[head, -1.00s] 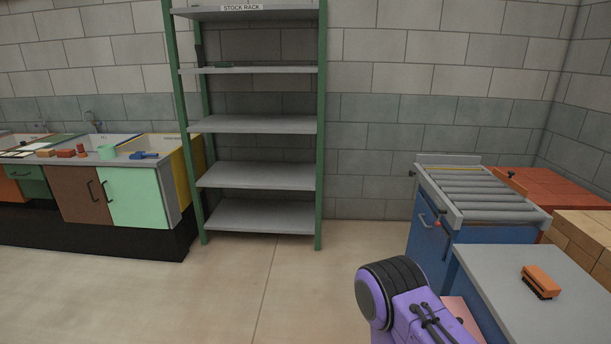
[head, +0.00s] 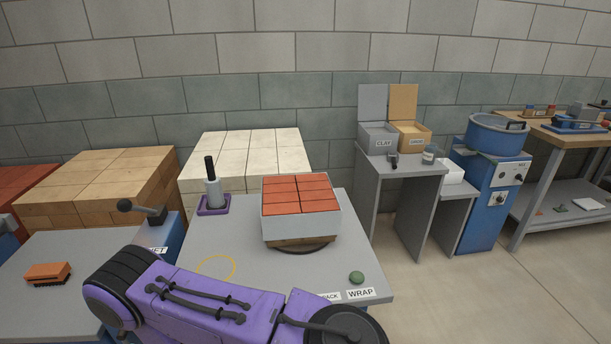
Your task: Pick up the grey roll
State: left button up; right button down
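A grey roll (head: 214,192) with a black handle on top stands upright in a purple holder (head: 213,208). It is at the back left of the grey wrap table (head: 300,268) in the head view. A purple arm of mine crosses the bottom of the view, in front of this table. Neither of my gripper's fingers shows, so I cannot see where they are relative to the roll. The roll stands clear, with nothing in front of it.
Red bricks in a pale wrapping (head: 301,222) stand on a round base right of the roll. A green round thing (head: 356,277) lies near the front edge. Stacks of cream blocks (head: 252,152) and tan blocks (head: 98,180) stand behind. An orange brush (head: 48,272) lies on the left table.

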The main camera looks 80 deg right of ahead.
aim_at(213, 187)
jog(key=z, duration=2.3)
